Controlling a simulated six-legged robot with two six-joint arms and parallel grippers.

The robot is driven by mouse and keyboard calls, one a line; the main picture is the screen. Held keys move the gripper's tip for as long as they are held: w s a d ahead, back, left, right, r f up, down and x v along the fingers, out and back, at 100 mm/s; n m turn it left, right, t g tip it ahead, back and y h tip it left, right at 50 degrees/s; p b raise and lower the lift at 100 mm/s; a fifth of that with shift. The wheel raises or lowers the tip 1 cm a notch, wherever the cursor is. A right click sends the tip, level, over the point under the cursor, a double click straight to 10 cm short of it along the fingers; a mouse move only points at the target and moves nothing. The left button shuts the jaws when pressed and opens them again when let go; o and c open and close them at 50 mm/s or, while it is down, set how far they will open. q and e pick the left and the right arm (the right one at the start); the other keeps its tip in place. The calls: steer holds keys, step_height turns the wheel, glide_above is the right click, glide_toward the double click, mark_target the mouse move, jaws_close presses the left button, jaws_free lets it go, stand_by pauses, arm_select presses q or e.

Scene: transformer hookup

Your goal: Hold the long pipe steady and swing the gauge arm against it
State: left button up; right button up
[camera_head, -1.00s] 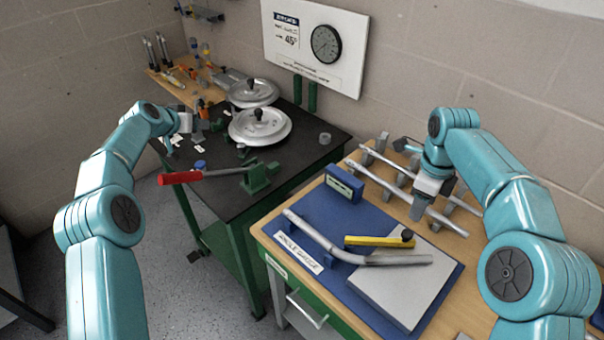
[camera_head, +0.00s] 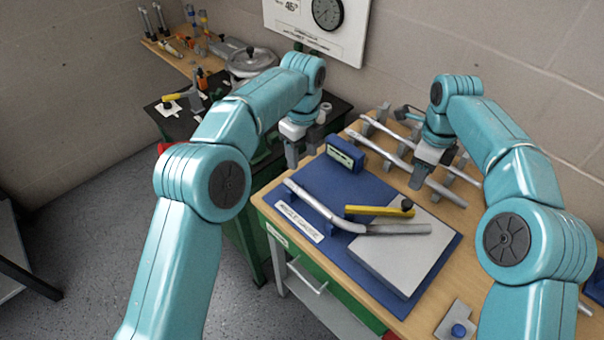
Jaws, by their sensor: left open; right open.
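A long bent silver pipe (camera_head: 335,216) lies on the blue angle gauge board (camera_head: 432,262). Its right end rests over a light grey plate (camera_head: 385,265). The gauge arm, a yellow bar (camera_head: 372,211) with a black knob, lies just behind the pipe's right part, at a slight angle to it. My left gripper (camera_head: 299,160) is open, pointing down behind the pipe's left end and apart from it. My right gripper (camera_head: 419,176) is open at a straight pipe on the rack behind the board; whether it touches that pipe is unclear.
Straight silver pipes (camera_head: 380,151) lie on grey rests at the back of the wooden bench. A blue box with a display (camera_head: 345,155) stands at the board's back left corner. A small plate with a blue knob (camera_head: 458,330) is at the front right. A dark bench stands behind left.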

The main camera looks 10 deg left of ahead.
mark_target(302, 190)
arm_select(q)
step_height(302, 190, down, 14)
steer(key=shift+r, duration=0.2)
jaws_close()
arm_select(e)
steer(key=shift+o, duration=1.2)
